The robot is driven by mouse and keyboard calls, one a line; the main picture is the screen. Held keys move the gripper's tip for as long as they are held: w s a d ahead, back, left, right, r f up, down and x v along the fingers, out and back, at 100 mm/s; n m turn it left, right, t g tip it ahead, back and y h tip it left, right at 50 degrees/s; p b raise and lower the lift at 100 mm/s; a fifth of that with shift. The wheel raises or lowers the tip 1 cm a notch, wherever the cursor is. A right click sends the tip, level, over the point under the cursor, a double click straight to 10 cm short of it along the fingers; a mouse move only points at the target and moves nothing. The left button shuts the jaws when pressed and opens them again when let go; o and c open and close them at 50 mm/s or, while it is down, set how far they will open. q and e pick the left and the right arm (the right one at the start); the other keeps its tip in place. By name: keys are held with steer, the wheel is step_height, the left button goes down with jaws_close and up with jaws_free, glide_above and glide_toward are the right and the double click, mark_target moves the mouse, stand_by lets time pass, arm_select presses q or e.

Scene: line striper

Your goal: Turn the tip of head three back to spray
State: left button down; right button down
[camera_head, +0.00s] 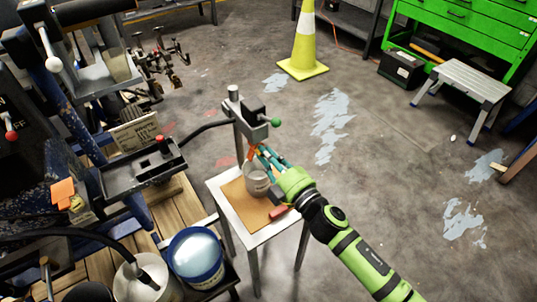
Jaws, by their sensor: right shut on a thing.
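A grey spray head (245,113) with a green ball knob (276,122) sits on an upright post above a small white stand (227,204). An orange tip (251,153) hangs under the head. My right gripper (262,158) reaches in from the lower right, its teal fingers shut at the orange tip. The fingers partly hide the tip, so its exact angle cannot be told. A grey cup (256,180) stands on the stand's brown board, just below the fingers. No number shows on the head. My left gripper is not in view.
A dark machine with a white knob (50,64) and a red knob (11,136) fills the left. A blue-rimmed bucket (195,258) stands lower left. A yellow cone (303,45), a step stool (465,85) and a green cabinet (480,25) stand behind. The right floor is mostly clear.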

steer(key=shift+s+a+f, duration=0.1)
steer(key=shift+s+a, duration=0.1)
steer(key=n+p, duration=0.1)
steer(key=n, duration=0.8)
steer(key=shift+n+g, duration=0.3)
steer(key=shift+w+n+p, duration=0.1)
steer(key=shift+n+p, duration=1.4)
steer(key=shift+n, duration=3)
